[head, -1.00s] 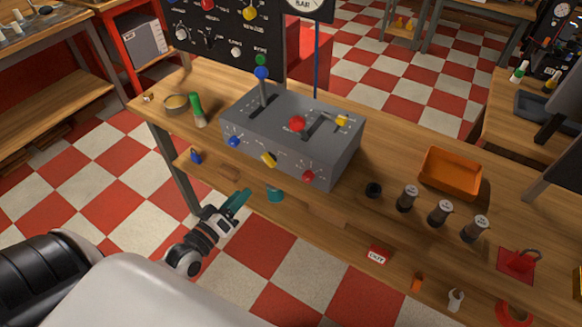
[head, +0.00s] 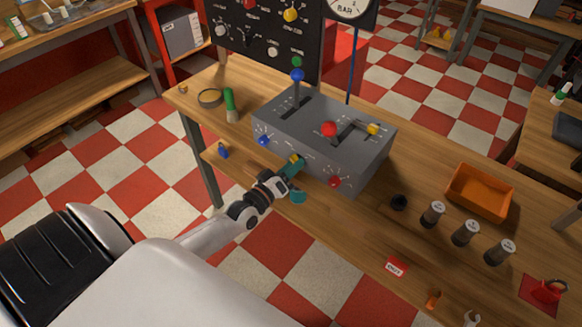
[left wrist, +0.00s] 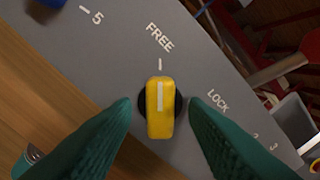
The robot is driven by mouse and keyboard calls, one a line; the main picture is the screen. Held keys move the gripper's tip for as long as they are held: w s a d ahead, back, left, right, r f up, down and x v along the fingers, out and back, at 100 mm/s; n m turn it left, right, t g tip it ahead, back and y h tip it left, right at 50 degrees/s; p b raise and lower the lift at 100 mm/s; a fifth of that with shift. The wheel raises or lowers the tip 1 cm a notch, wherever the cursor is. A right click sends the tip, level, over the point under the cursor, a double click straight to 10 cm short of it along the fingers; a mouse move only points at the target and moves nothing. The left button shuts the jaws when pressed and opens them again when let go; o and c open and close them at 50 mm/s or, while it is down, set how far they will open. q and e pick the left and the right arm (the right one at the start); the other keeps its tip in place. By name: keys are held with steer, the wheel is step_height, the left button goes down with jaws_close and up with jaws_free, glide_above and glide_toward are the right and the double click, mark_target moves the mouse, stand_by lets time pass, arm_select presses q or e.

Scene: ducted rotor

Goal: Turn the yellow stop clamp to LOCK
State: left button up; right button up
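The yellow stop clamp (left wrist: 160,108) is a knob on the front face of the grey control box (head: 345,165). In the left wrist view its white line points at FREE, and LOCK is marked to the right. In the head view the clamp (head: 295,158) is partly hidden by my left gripper (head: 294,168). The teal fingers of my left gripper (left wrist: 160,112) stand one on each side of the clamp, apart, with a gap to the knob on both sides. My right gripper is not in view.
A blue knob (head: 263,140) and a red knob (head: 334,182) flank the clamp on the box front. Levers with blue (head: 297,75) and red (head: 330,129) balls rise from its top. An orange tray (head: 480,195) and several grey cylinders stand to the right on the bench.

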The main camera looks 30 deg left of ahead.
arm_select(q)
steer(key=shift+c, duration=0.6)
jaws_close()
steer(key=shift+m, duration=0.3)
steer(key=m+p, duration=0.2)
steer(key=m, duration=1.5)
steer(key=shift+a+p, duration=0.1)
steer(key=shift+p, duration=0.3)
steer(key=shift+m, duration=0.3)
steer(key=shift+o, duration=0.6)
jaws_free()
